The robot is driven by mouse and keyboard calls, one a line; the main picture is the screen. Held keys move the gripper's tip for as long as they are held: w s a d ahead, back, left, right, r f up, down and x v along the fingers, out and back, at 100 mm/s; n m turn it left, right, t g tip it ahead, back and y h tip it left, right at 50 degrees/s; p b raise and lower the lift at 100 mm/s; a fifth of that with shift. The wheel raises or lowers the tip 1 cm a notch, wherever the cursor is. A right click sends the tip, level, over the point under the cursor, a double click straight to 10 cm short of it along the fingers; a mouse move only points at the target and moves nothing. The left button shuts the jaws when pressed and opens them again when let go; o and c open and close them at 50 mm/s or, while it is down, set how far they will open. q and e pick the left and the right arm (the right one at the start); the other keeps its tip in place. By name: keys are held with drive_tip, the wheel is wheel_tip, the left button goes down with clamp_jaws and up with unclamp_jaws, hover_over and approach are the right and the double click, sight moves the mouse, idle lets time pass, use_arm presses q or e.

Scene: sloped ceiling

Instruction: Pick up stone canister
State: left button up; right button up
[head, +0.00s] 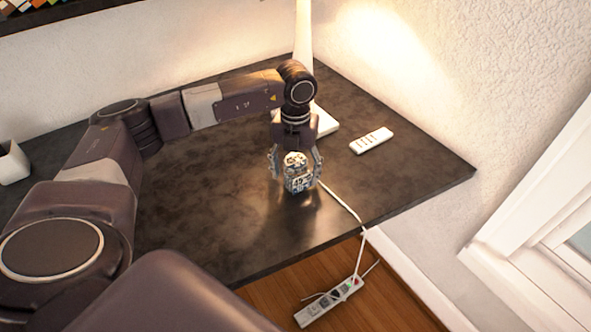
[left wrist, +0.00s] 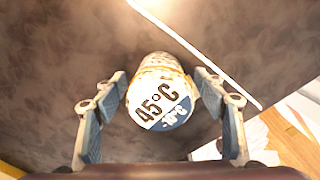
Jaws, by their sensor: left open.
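The stone canister (head: 297,179) is a small pale container with dark markings, standing on the dark table top (head: 200,215) near its front edge. My left gripper (head: 296,180) comes down over the canister from above. In the left wrist view its two blue-padded fingers (left wrist: 163,118) stand open on either side of the canister, with a gap visible on each side. My right gripper is not in view.
A white remote (head: 371,141) lies to the right of the gripper. A lit white lamp (head: 303,40) stands behind it. A white cable (head: 343,205) runs off the table to a power strip (head: 329,301) on the floor. A white cup (head: 13,163) is far left.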

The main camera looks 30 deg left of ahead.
use_arm(q)
drive_tip(key=shift+f, duration=0.3)
drive_tip(key=shift+c, duration=0.7)
drive_tip(key=shift+w, duration=0.1)
drive_tip(key=c, duration=1.5)
drive_tip(key=shift+r, duration=0.1)
